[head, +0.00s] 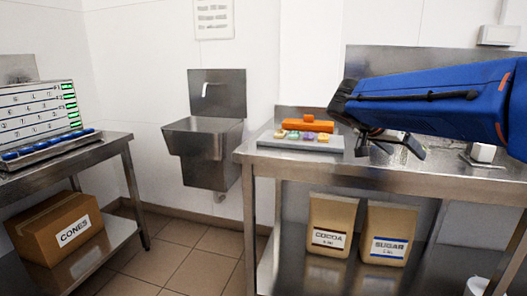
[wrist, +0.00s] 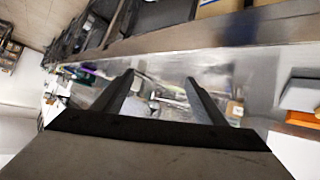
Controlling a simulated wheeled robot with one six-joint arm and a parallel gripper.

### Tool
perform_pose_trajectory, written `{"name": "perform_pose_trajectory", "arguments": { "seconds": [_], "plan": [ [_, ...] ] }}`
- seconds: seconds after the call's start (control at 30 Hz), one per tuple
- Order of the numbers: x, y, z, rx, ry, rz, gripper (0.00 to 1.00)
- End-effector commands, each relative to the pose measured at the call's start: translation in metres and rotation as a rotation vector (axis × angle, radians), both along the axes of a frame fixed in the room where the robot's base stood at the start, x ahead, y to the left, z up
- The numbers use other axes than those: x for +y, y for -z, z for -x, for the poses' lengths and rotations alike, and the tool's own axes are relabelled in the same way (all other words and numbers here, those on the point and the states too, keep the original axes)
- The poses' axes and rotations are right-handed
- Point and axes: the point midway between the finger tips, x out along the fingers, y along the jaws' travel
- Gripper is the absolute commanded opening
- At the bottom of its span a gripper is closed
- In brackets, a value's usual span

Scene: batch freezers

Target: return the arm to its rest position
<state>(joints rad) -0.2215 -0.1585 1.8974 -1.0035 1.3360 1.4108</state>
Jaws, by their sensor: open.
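My blue arm (head: 430,100) reaches in from the right in the head view, above the steel table (head: 400,178). My gripper (head: 390,148) is at its left end, over the table and to the right of the grey tray. In the wrist view my gripper (wrist: 160,85) shows two dark fingers spread apart with nothing between them. The wrist picture is tilted, and small things behind the fingers are too blurred to name.
A grey tray (head: 300,143) with small coloured pieces and an orange block (head: 304,124) stands on the table. Cocoa (head: 330,225) and sugar (head: 387,232) bags stand below. A sink (head: 205,140) is on the wall. A cones box (head: 55,228) sits on the left table's shelf.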

Motion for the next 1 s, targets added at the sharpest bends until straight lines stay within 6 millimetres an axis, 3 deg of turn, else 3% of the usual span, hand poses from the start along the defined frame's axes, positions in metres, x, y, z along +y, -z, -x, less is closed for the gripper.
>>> {"name": "perform_pose_trajectory", "arguments": {
  "seconds": [0.17,0.37,0.7,0.9,1.0],
  "plan": [
    [-0.003,0.030,0.045,0.125,-0.088,-0.076,0.65],
    [0.005,0.080,0.114,0.290,-0.265,-0.198,0.65],
    [0.045,0.164,0.219,0.434,-0.629,-0.372,0.65],
    [0.074,0.206,0.265,0.437,-0.835,-0.428,0.65],
    [0.085,0.220,0.279,0.427,-0.910,-0.440,0.65]
  ]
}}
